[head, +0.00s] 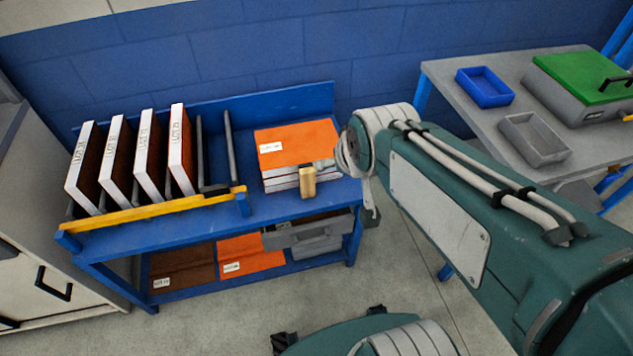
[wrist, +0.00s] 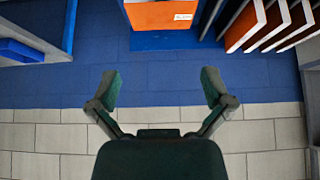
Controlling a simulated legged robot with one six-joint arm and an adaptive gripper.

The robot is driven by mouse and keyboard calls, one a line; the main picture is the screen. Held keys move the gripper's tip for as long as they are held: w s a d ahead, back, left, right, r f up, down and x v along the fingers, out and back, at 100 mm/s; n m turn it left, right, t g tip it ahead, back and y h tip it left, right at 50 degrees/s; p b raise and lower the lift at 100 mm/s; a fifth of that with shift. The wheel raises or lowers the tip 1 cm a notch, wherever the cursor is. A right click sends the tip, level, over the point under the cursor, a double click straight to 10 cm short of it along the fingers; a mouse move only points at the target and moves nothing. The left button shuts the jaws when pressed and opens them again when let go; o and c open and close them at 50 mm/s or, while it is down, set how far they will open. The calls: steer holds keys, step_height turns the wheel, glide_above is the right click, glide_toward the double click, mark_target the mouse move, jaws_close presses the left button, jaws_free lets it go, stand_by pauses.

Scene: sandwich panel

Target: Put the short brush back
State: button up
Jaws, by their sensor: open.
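I cannot make out a short brush for certain. A small tan piece (head: 308,182) stands at the front edge of a stack of orange panels (head: 296,144) on the blue bench (head: 287,207); it may be the brush, but it is too small to tell. My gripper (wrist: 159,88) is open and empty in the wrist view, its two fingers spread wide in front of the wall. It touches nothing there. In the head view my arm hides the gripper.
Several white-edged panels (head: 151,155) stand upright in a rack with a yellow rail (head: 150,211) at the bench's left. A grey table (head: 437,73) at right holds a blue tray (head: 485,87), a grey tray (head: 535,139) and a green-topped box (head: 582,78).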

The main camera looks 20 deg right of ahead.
mark_target(308, 175)
steer(key=w+f+t, duration=0.3)
steer(key=w+f, duration=1.1)
steer(key=w, duration=0.4)
step_height(308, 175, down, 20)
steer(key=w+r+t, duration=0.1)
steer(key=t, duration=0.4)
steer(key=x, duration=0.5)
steer(key=shift+w+d+f, duration=0.15)
steer(key=shift+d+f, duration=0.1)
steer(key=shift+f, duration=0.15)
steer(key=shift+a+x, duration=0.15)
steer(key=shift+x, duration=1.2)
steer(key=shift+a+x, duration=0.1)
steer(key=shift+x, duration=1.25)
steer(key=c, duration=1.3)
